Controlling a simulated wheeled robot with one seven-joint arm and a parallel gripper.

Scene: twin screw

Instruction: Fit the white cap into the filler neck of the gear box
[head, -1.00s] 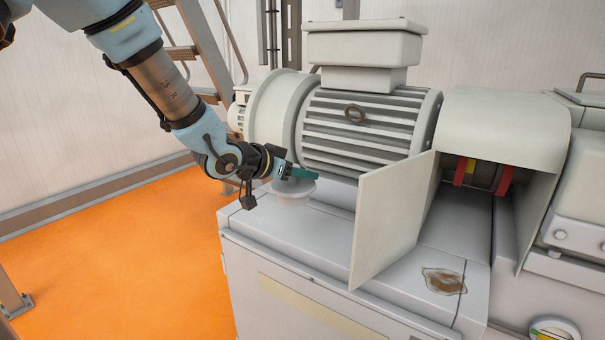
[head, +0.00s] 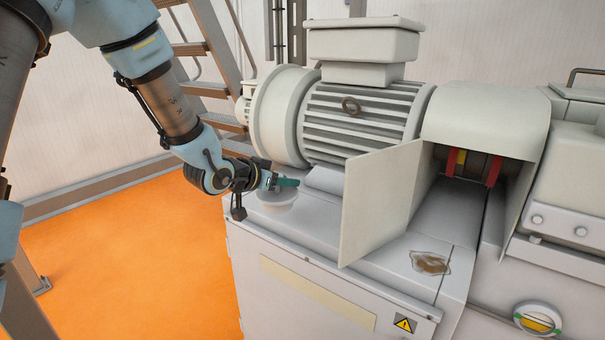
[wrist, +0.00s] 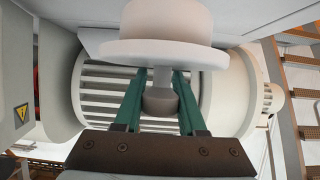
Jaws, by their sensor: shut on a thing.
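The white cap (head: 275,200) is in my gripper (head: 285,182), above the left end of the grey cabinet top in the head view. In the wrist view the cap's wide flange (wrist: 165,52) fills the upper middle, with a thick round part above it. A narrow stem and rounded knob of the cap lie between the teal fingers of my gripper (wrist: 162,85), which are shut on it. The gear box seems to be the pale housing (head: 580,190) at the right edge of the head view. I cannot make out its filler neck.
An upright flat panel (head: 380,200) and a coupling guard (head: 487,125) stand between my gripper and the right-hand housing. A brown stain (head: 430,263) marks the cabinet top. Metal stairs (head: 205,50) rise at the back left.

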